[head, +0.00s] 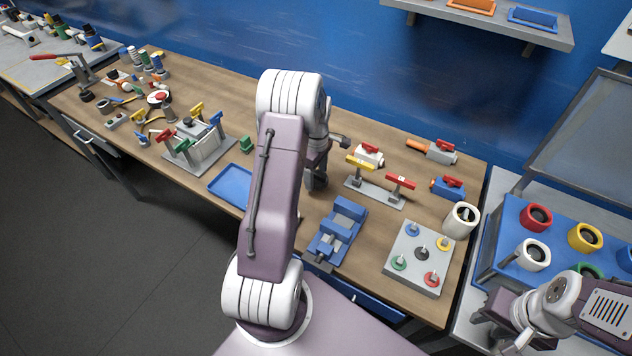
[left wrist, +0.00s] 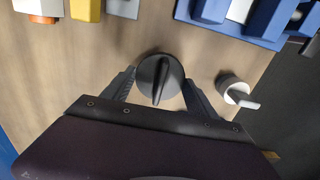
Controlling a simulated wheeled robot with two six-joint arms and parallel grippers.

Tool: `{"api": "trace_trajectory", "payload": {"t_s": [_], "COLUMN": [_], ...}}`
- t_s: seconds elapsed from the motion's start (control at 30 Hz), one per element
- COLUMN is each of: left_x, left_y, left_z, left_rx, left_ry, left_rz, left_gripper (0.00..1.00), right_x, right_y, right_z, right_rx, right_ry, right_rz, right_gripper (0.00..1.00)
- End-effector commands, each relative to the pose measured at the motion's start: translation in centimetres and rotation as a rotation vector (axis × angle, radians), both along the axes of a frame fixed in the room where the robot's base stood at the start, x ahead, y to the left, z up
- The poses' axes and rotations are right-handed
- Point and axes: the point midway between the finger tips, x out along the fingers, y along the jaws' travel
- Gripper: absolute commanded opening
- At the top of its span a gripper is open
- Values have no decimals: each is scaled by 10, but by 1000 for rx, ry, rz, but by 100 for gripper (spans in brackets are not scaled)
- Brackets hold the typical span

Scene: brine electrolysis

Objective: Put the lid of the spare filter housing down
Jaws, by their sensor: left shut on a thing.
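The lid (left wrist: 160,80) is a black round disc with a raised ridge across its top, in the left wrist view. My left gripper (left wrist: 158,88) is shut on it, one finger on each side. In the head view my left gripper (head: 317,182) points down over the bench, and my own arm hides much of it and the lid. Whether the lid touches the wood cannot be told. An open-topped pale cylinder (head: 461,219), possibly the filter housing, stands at the bench's right edge. My right gripper (head: 498,306) is at the lower right, its fingers unclear.
A blue vise (head: 338,232), a valve stand (head: 376,191) and a grey plate with coloured knobs (head: 419,258) stand right of my left gripper. A blue tray (head: 231,186) lies left. A small white fitting (left wrist: 236,91) is close right of the lid in the wrist view.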

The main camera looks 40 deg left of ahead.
Motion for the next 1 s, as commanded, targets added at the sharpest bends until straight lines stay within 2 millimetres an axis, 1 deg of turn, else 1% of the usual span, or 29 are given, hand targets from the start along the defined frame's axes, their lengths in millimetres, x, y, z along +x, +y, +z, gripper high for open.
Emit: {"api": "trace_trajectory", "payload": {"t_s": [0.1, 0.23, 0.3, 0.5, 0.6, 0.63, 0.67, 0.7, 1.0], "left_x": [-1, -1, -1, 0, 0, 0, 0, 0, 0], "left_y": [0, 0, 0, 0, 0, 0, 0, 0, 0], "left_z": [-7, -30, -37, -37, -41, -41, -40, -40, -38], "left_rx": [-1, -1, -1, 0, 0, 0, 0, 0, 0], "left_ry": [2, 4, 2, -1, 0, 0, 0, 0, -1], "left_rz": [0, 0, 0, 0, 0, 0, 0, 0, 0], "left_gripper": [18, 18, 18, 18, 18, 70, 78, 89, 89], "right_x": [0, 0, 0, 0, 0, 0, 0, 0, 0], "right_y": [0, 0, 0, 0, 0, 0, 0, 0, 0], "right_z": [1, 3, 3, 2, 0, 0, 1, 1, 2], "right_rx": [0, 0, 0, 0, 0, 0, 0, 0, 0], "right_ry": [0, 0, 0, 0, 0, 0, 0, 0, 0], "right_rz": [0, 0, 0, 0, 0, 0, 0, 0, 0], "right_gripper": [36, 36, 36, 36, 36, 36, 36, 36, 36]}}
